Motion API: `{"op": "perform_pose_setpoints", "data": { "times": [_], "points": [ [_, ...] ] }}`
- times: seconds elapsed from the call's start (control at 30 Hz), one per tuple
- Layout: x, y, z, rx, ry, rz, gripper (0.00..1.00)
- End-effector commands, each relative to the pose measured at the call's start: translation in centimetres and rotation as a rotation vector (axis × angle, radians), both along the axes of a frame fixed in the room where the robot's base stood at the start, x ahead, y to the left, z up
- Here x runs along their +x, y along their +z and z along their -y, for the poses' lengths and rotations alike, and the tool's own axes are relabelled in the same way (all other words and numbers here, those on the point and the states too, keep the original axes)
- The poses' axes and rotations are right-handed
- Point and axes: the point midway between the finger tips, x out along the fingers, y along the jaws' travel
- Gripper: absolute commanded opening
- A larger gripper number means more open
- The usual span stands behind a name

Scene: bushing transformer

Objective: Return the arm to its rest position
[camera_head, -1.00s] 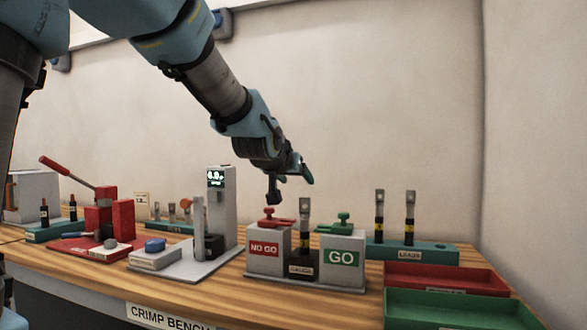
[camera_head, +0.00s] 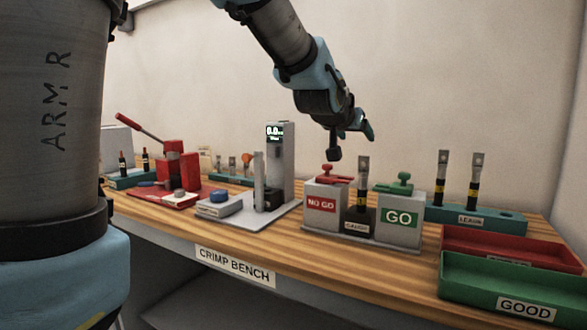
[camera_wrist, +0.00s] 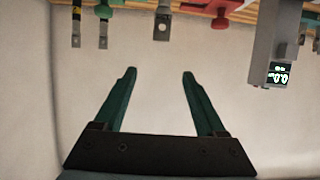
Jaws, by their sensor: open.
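My gripper (camera_head: 350,140) is above the NO GO side of the gauge in the head view, clear of the bench. In the wrist view my gripper (camera_wrist: 158,75) shows two green fingers spread apart with nothing between them, facing the plain wall. A lead with a metal lug (camera_head: 362,175) stands upright in the dark gauge holder between the NO GO block (camera_head: 322,215) and the GO block (camera_head: 398,230). The lug end (camera_wrist: 162,27) also shows in the wrist view, apart from the fingers.
The crimp bench (camera_head: 290,240) holds a grey tester with a display (camera_head: 280,150), a red crimp press (camera_head: 180,170), a teal lead rack (camera_head: 500,222) with two upright leads, a red tray (camera_head: 480,243) and a green GOOD tray (camera_head: 470,290). Free air lies above, before the wall.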

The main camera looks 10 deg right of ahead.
Motion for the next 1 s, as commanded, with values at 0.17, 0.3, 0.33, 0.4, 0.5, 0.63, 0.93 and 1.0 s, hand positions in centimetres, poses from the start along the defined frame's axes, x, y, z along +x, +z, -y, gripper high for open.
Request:
{"op": "perform_pose_setpoints", "data": {
  "times": [0.17,0.3,0.33,0.4,0.5,0.63,0.93,1.0],
  "points": [
    [0.8,-1.5,-1.8,0.028,0.032,-0.031,0.73],
    [2.0,-5.0,-6.0,0.093,0.100,-0.111,0.73],
    [2.2,-5.9,-7.2,0.110,0.119,-0.134,0.73],
    [2.5,-8.0,-9.9,0.148,0.161,-0.187,0.73],
    [2.4,-10.9,-13.6,0.197,0.215,-0.264,0.73],
    [1.7,-14.3,-18.4,0.255,0.286,-0.371,0.73],
    [-2.7,-20.9,-28.5,0.359,0.438,-0.629,0.73],
    [-4.2,-22.2,-30.7,0.377,0.470,-0.692,0.73]
  ]
}}
